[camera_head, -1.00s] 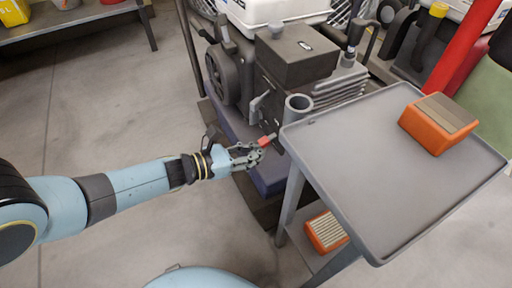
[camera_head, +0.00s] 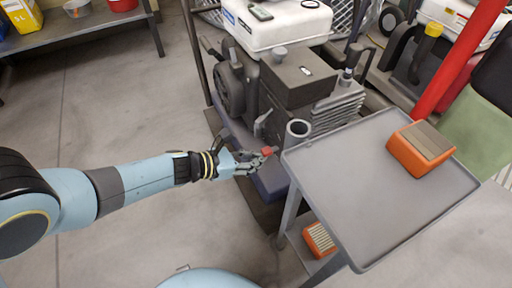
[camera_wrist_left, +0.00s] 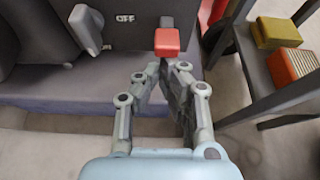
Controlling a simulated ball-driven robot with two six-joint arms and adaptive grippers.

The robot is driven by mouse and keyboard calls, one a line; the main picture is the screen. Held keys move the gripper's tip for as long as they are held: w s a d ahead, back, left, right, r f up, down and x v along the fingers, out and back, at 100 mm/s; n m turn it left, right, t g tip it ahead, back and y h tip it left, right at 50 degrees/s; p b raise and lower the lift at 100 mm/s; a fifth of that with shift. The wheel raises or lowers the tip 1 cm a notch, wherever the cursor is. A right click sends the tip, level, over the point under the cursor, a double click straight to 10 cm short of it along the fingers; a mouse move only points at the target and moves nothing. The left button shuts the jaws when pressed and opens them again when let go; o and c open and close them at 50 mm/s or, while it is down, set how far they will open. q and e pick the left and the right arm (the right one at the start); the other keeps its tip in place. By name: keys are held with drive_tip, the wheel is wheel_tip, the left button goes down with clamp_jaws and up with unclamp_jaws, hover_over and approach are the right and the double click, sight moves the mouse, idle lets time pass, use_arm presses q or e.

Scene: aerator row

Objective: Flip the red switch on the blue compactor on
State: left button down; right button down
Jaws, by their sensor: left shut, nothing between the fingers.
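The compactor (camera_head: 300,78) is a dark grey engine unit with a white tank on top and a blue base (camera_head: 270,181). Its red switch (camera_head: 267,151) sticks out low on the front. It also shows in the left wrist view (camera_wrist_left: 167,41), near an "OFF" label on the dark housing. My left gripper (camera_head: 260,161) is shut and empty, with its fingertips right at the red switch. In the left wrist view the fingers (camera_wrist_left: 168,68) are just below the switch; I cannot tell if they touch it. My right gripper is not in view.
A grey cart (camera_head: 375,185) stands close right of the switch, with an orange filter block (camera_head: 420,149) on top and another orange filter (camera_head: 319,239) on its lower shelf. A red post (camera_head: 458,66) rises behind. The floor at left is clear, up to a grey bench (camera_head: 80,35).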

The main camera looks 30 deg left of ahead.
use_arm(q)
drive_tip(key=shift+s+r+g+p, duration=0.1)
drive_tip(key=shift+r+g+p, duration=0.15)
drive_tip(key=shift+g+p, duration=0.35)
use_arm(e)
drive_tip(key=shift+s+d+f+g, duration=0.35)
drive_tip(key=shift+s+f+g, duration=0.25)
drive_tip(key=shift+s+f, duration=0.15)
use_arm(q)
drive_tip(key=shift+r, duration=0.1)
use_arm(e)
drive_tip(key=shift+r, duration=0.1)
